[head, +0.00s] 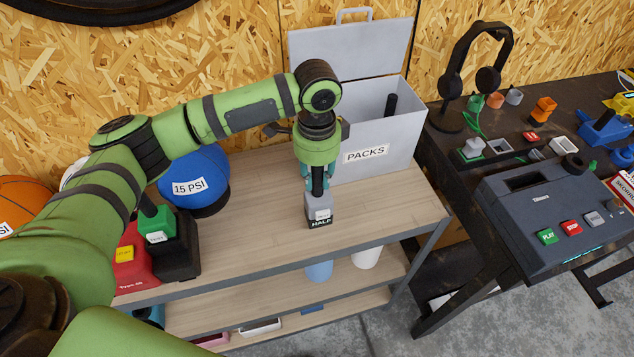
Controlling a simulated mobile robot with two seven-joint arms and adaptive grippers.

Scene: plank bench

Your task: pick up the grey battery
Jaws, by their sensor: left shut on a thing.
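My left gripper (318,184) points straight down over the wooden bench top and is shut on the grey battery (319,212). The battery is upright, with a grey upper part, a small white label and a dark lower band reading "HALF". The fingers cover its top. I cannot tell whether its underside touches the bench top. My right gripper is not in view.
A grey box (362,154) marked "PACKS" stands open behind the gripper, a dark thing inside. A green battery (157,225) sits in a black holder at left, near a blue ball (196,178). A dark table (455,155) with a console stands right. Bench planks around the grey battery are clear.

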